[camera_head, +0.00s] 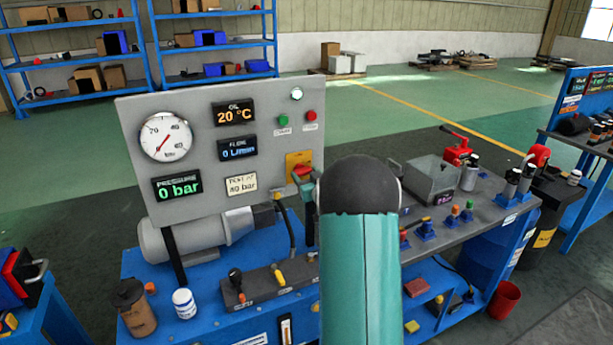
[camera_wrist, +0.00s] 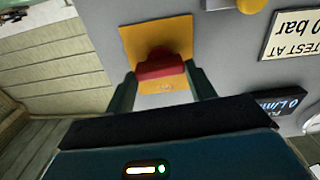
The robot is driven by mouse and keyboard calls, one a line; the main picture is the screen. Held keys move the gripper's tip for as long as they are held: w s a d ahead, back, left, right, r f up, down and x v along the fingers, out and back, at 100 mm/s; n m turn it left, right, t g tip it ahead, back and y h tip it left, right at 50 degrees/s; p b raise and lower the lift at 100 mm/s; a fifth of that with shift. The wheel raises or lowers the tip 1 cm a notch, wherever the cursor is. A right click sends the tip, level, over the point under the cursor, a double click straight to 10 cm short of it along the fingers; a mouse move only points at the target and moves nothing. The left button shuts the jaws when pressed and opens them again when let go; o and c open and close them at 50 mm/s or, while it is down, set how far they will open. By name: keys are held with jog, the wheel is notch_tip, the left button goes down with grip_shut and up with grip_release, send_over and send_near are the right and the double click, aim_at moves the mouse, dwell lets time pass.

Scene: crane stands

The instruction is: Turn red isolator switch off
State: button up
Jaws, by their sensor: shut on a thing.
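The red isolator switch (camera_wrist: 160,66) sits on a yellow plate (camera_wrist: 140,38) on the grey panel, and the wrist view shows it upside down. My gripper (camera_wrist: 162,76) is shut on the red handle, with one dark finger on each side of it. In the head view the red switch (camera_head: 302,170) and its yellow plate (camera_head: 297,158) are at the panel's lower right. There my teal arm hides most of my gripper. The handle's exact angle is hard to tell.
The grey panel (camera_head: 215,110) carries a dial, displays reading 0 bar and 0 L/min, and red and green buttons. A "test at" label (camera_wrist: 292,36) is near the switch. The blue bench below holds a motor, levers, a brown bottle (camera_head: 135,308) and a white jar (camera_head: 185,303).

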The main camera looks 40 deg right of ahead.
jog(key=n, duration=0.4)
jog(key=shift+a+n, duration=0.15)
jog(key=shift+n, duration=0.25)
jog(key=n, duration=0.3)
jog(key=shift+n, duration=0.3)
jog(key=n, duration=0.5)
jog(key=shift+a+f, duration=0.1)
jog(key=shift+a, duration=0.05)
jog(key=shift+n, duration=1.9)
jog(key=o, duration=1)
jog(key=v, duration=1.3)
jog(key=shift+s+a, duration=0.15)
jog(key=shift+s, duration=0.2)
